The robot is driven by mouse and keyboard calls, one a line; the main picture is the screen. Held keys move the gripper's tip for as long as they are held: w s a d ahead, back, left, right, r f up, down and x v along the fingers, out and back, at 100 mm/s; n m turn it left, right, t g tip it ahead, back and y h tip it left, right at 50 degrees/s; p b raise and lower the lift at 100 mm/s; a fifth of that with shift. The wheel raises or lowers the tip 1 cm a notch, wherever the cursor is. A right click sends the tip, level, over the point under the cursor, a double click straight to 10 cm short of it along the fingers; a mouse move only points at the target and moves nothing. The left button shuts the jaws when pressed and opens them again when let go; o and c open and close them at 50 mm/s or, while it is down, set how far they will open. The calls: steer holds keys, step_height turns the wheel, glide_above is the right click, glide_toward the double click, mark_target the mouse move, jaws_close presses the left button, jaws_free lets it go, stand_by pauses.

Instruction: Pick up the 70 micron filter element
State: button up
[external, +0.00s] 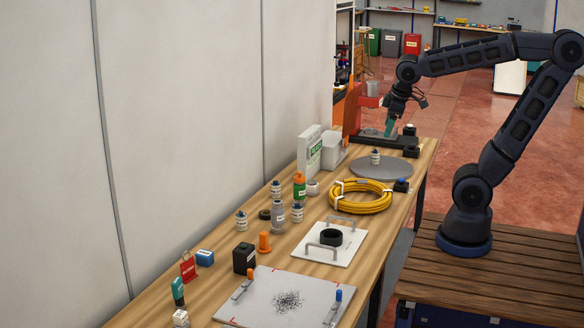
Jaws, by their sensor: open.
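Several small white cylinders with dark tops and labels could be filter elements. Three stand on the wooden bench: one at the left (241,221), one farther back (276,190) and one at the right (297,213). Another similar cylinder (375,156) stands on the round grey plate (391,169). The labels are too small to read, so I cannot tell which is the 70 micron filter element. My gripper (389,128) is open and points down near the far end of the bench, beyond the round plate and apart from these cylinders. A teal shape shows at its tip; I cannot tell what it is.
A yellow coiled hose (361,197) lies in front of the round plate. A white plate with handles (315,247) bears a black ring. Nearer is a grey board (258,304) with dark specks. A red-orange press-like stand (353,110) rises near my gripper. A wall borders the left.

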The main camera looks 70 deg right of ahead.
steer(key=w+f+n+g+h, duration=0.1)
steer(key=w+f+n+h, duration=0.15)
steer(key=w, duration=0.45)
steer(key=w+f+n+h, duration=0.1)
steer(key=w+n, duration=0.2)
steer(key=w, duration=0.4)
steer(key=n+t+h, duration=0.3)
steer(key=n+h, duration=0.2)
steer(key=n, duration=0.6)
glide_above(240, 217)
steer(key=s+d, duration=0.6)
steer(key=s, duration=0.4)
step_height(240, 217, down, 17)
steer(key=w+a+f+n+t, duration=0.1)
steer(key=w+a+f+n, duration=0.1)
steer(key=a+f, duration=0.1)
steer(key=w+a+f+n+t, duration=0.1)
steer(key=w+a+f+n, duration=0.1)
steer(key=f, duration=0.4)
steer(key=w+a+f+n+t, duration=0.1)
steer(key=w+a+f+n, duration=0.2)
steer(key=a+f, duration=0.1)
steer(key=shift+f+n+t, duration=0.25)
steer(key=shift+f+t, duration=0.15)
steer(key=shift+f, duration=0.25)
steer(key=shift+s+x, duration=0.25)
steer(key=shift+x, duration=3.45)
steer(key=shift+d+f, duration=0.1)
steer(key=shift+f, duration=0.05)
steer(key=c, duration=1.1)
